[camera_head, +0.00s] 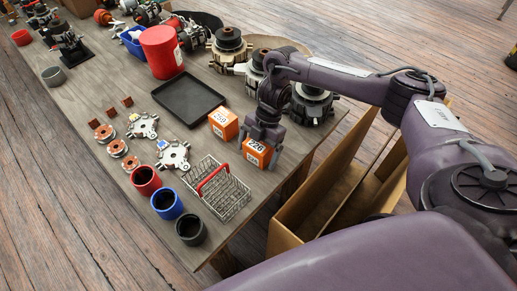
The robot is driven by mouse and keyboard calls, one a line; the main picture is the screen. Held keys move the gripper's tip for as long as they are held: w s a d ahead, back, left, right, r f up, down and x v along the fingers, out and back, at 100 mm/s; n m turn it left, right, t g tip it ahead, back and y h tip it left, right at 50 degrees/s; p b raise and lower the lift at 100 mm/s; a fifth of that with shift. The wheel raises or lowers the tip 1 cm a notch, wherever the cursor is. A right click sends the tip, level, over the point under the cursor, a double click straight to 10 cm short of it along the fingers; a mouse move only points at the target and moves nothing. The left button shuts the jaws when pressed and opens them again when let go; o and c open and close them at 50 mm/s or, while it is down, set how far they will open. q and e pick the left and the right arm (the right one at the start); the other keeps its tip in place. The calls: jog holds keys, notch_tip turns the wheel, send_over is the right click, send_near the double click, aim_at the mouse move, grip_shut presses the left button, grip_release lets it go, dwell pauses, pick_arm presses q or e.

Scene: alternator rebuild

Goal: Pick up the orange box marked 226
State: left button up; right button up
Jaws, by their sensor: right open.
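The orange box marked 226 (256,153) sits on the wooden table near its right edge, its white label facing the camera. My right gripper (261,143) points down over this box, with its fingers at the box's top and sides. The right gripper is open, and its fingers hide part of the box's upper part. Whether the fingers touch the box cannot be told. A second orange box (223,123), marked 159 or similar, stands just to the left and behind. My left gripper is not in view.
A wire basket (228,198) with a red handle stands in front of the box. A black tray (188,98) lies behind left. Red (146,180), blue (167,203) and black (190,229) cups line the front. Alternators stand behind my arm. An open cardboard box (290,237) is beside the table.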

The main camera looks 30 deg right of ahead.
jog(key=shift+f, duration=0.25)
jog(key=c, duration=1.1)
jog(key=shift+c, duration=0.3)
jog(key=shift+r, duration=0.15)
